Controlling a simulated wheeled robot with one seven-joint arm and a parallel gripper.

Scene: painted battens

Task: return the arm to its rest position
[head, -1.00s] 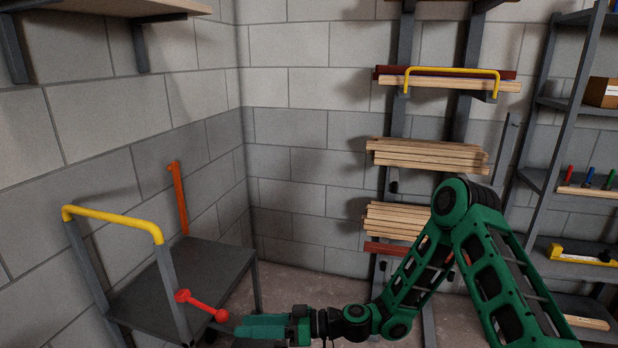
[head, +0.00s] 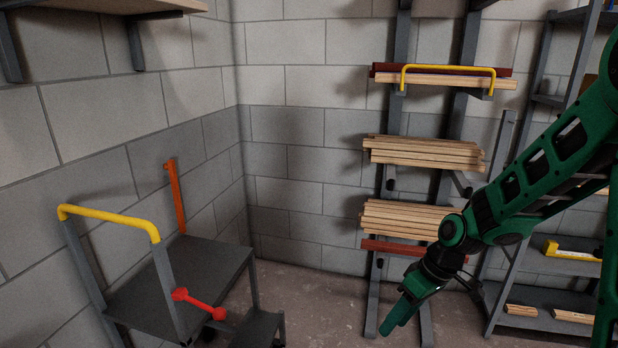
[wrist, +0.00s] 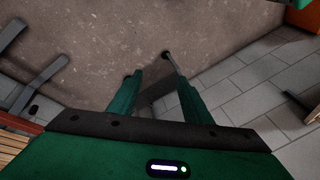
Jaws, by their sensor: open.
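My gripper (head: 390,325) is green and hangs at the lower right of the head view, tilted down in front of the timber rack. In the wrist view its two fingers (wrist: 152,70) stand apart with only bare floor and wall between and beyond them. It is open and empty. My green arm crosses the right side of the head view, hiding part of the rack and the shelving.
A grey cart (head: 190,275) with a yellow handle (head: 108,219) and a red bar (head: 198,303) stands at left. The rack holds battens (head: 425,152) and a yellow bracket (head: 447,69). Shelving (head: 515,275) stands at right. The floor (head: 320,300) between cart and rack is clear.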

